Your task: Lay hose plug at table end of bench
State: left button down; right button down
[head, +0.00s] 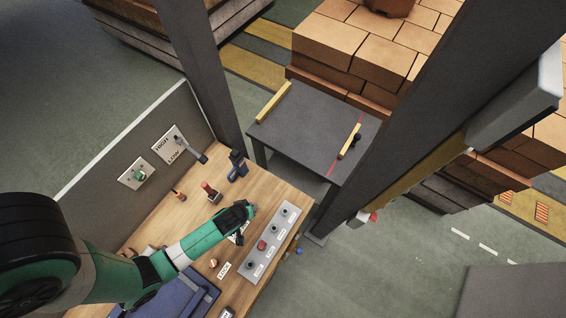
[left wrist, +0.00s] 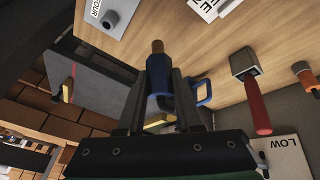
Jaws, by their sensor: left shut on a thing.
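The hose plug (left wrist: 157,60), a blue body with a brass-coloured tip, is between the fingers of my left gripper (left wrist: 160,84) in the left wrist view. The gripper is shut on it, and the fingers hide its lower part. In the head view my left gripper (head: 247,208) is over the wooden bench (head: 272,187), beside the grey button panel (head: 271,242); the plug is too small to make out there. The dark grey table (head: 313,132) stands beyond the bench's far end. My right gripper is not in view.
A blue clamp-like thing (head: 237,166) and a red-handled tool (head: 211,192) stand on the bench near my left gripper. A grey back panel (head: 125,150) with switches borders it. Bare wood shows at the far end. A thick post (head: 395,125) rises beside the table.

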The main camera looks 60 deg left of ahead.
pick_arm(q)
jog(key=shift+s+d+r, duration=0.1)
jog(key=shift+s+d, duration=0.1)
jog(key=shift+a, duration=0.15)
jog(key=w+a+f+b, duration=0.2)
jog(key=a+f+b, duration=0.1)
jog(key=w+a+f+b, duration=0.3)
jog(key=b, duration=0.1)
jog(key=w+a+f+b, duration=0.3)
jog(key=shift+a+f, duration=0.1)
jog(key=shift+a, duration=0.15)
jog(key=shift+w+a+b, duration=0.15)
jog(key=shift+a+b, duration=0.05)
jog(key=shift+b, duration=0.15)
jog(key=b+x, duration=0.3)
jog(key=x, duration=0.1)
jog(key=shift+s+d+f, duration=0.2)
jog(key=shift+s+f, duration=0.05)
jog(key=shift+s, duration=0.1)
jog(key=shift+r, duration=0.1)
jog(key=c, duration=0.6)
grip_release()
